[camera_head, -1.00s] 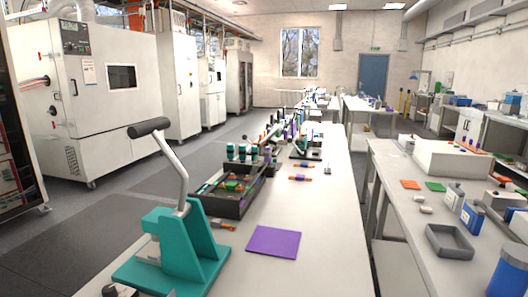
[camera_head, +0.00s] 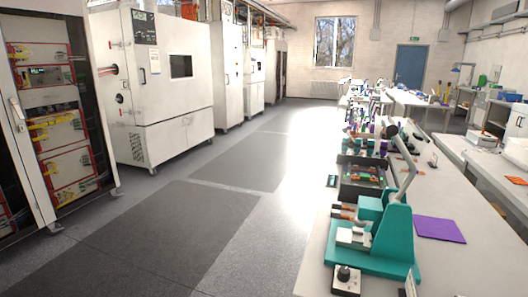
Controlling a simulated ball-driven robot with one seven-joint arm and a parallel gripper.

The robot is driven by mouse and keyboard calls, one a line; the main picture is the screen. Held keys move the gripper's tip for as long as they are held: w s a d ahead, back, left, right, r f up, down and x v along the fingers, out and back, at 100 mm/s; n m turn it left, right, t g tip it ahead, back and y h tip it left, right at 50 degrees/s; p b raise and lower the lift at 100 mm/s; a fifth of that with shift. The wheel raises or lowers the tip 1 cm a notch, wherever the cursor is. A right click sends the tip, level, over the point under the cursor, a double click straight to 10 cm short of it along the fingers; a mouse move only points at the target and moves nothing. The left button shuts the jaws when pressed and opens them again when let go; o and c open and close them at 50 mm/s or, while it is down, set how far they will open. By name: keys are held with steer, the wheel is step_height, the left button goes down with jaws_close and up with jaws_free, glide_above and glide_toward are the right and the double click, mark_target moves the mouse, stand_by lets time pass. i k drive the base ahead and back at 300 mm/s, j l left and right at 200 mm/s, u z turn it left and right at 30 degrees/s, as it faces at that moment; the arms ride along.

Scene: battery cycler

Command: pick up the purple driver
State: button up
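I cannot pick out the purple driver for certain. Small purple items (camera_head: 382,147) show among the clutter farther back on the long white bench (camera_head: 318,262), too small to tell what they are. A flat purple mat or sheet (camera_head: 439,229) lies on the bench right of a teal lever press (camera_head: 385,243). My gripper is not in view.
A small box with a black knob (camera_head: 345,280) stands at the bench's near end. A dark tray (camera_head: 362,185) with parts sits behind the press. White cabinets (camera_head: 165,75) and an open rack (camera_head: 60,120) line the left. The grey floor between (camera_head: 170,240) is clear.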

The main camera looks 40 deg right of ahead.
mark_target(384, 145)
steer(key=i+j+u, duration=0.45)
steer(key=i, duration=0.4)
steer(key=i+l+u, duration=0.1)
steer(key=i+u, duration=0.35)
steer(key=i, duration=0.4)
steer(key=i+l+z, duration=0.15)
steer(key=i+z, duration=0.35)
steer(key=i+j+z, duration=0.1)
steer(key=i+z, duration=0.35)
steer(key=i+j+z, duration=0.35)
steer(key=i+z, duration=0.15)
steer(key=i, duration=0.15)
steer(key=i+l+z, duration=0.15)
steer(key=i+z, duration=0.95)
steer(key=z, duration=0.15)
steer(key=i+j+z, duration=0.25)
steer(key=z, duration=0.15)
steer(key=i+j+z, duration=0.4)
